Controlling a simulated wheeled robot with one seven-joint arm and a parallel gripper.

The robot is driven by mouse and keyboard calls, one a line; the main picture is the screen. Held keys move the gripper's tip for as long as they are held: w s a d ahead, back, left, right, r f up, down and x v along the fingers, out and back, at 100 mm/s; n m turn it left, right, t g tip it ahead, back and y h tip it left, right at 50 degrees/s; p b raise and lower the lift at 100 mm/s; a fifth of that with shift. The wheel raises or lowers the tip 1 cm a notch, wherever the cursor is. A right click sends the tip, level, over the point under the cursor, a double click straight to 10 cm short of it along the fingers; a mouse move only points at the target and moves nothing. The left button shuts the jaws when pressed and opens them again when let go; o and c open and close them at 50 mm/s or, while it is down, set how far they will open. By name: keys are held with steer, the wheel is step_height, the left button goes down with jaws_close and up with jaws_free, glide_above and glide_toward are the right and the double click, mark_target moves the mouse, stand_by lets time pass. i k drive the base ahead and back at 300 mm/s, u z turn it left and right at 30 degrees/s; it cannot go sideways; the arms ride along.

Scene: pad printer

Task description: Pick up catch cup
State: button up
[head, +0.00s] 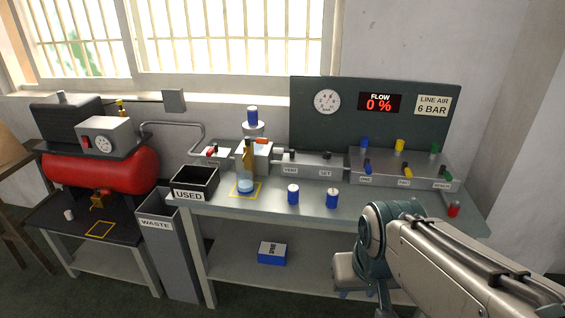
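A small white cup (69,214), which looks like the catch cup, stands on the dark low shelf at the far left, below the red tank. A yellow outlined square (100,229) is marked on the same shelf to the right of the cup, and the cup is outside it. A brass-coloured fitting (101,199) sits under the tank, above the shelf. My arm reaches in from the lower right, far from the cup. No gripper fingers can be made out, and nothing of mine touches the cup.
The red tank (112,176) overhangs the low shelf. A grey WASTE bin (170,255) stands between it and the workbench (370,205). The bench holds a black USED box (195,183), an amber and blue bowl (246,170) and two blue-and-white cylinders (293,195). A blue box (271,252) lies below.

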mark_target(245, 178)
steer(key=u, duration=0.1)
steer(key=i, duration=1.2)
steer(key=u, duration=0.7)
